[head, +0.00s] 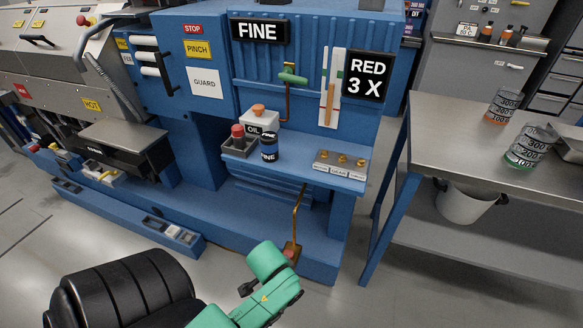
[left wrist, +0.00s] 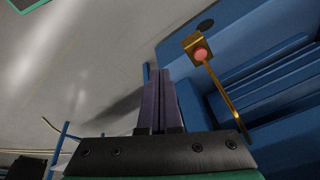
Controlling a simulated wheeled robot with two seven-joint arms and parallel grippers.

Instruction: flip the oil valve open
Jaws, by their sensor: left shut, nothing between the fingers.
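A green valve handle (head: 291,76) sits on a copper pipe on the front of the blue machine, below the FINE sign. It lies roughly crosswise. The pipe runs down toward a pale box marked OIL (head: 259,121) with an orange cap. My left arm (head: 272,265) reaches in low, well below the valve; its fingers are hidden in the head view. In the left wrist view my left gripper (left wrist: 160,75) is shut and empty, with its dark fingers together. The valve handle does not show there. My right gripper is not in view.
A brass lever with a red end (head: 290,252) hangs low near my left wrist; it also shows in the left wrist view (left wrist: 201,54). The blue shelf (head: 300,172) holds dark FINE cans (head: 268,147) and brass knobs. A steel bench (head: 470,140) stands right.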

